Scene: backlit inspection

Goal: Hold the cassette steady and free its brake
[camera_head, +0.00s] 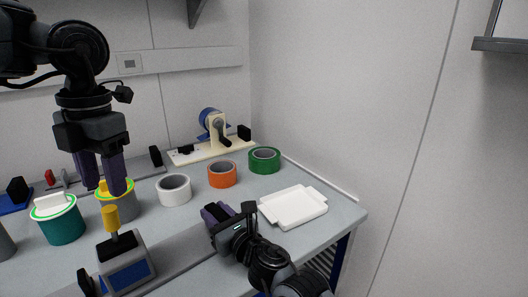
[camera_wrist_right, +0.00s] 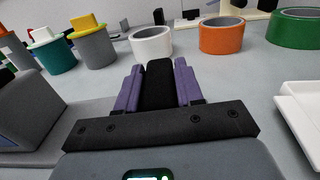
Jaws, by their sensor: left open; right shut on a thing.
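The grey cassette (camera_head: 115,247) stands at the front of the table, with a blue panel on its front. A yellow knob (camera_head: 110,217) on a dark stem rises upright from its top. It sits on a long grey base (camera_head: 185,254) with a black block at its left end. My right gripper (camera_head: 228,210) is shut on a black grip block (camera_wrist_right: 159,85) at the base's right end. My left gripper (camera_head: 103,188) is open and empty, pointing down above and slightly behind the yellow knob, apart from it. In the right wrist view the cassette (camera_wrist_right: 27,112) shows only partly.
Behind stand a teal container (camera_head: 62,226), a grey container with yellow top (camera_head: 124,208), and white (camera_head: 174,190), orange (camera_head: 222,175) and green (camera_head: 265,160) tape rolls. A white tray (camera_head: 293,207) lies right. A cream fixture (camera_head: 206,152) with a blue reel stands at the back.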

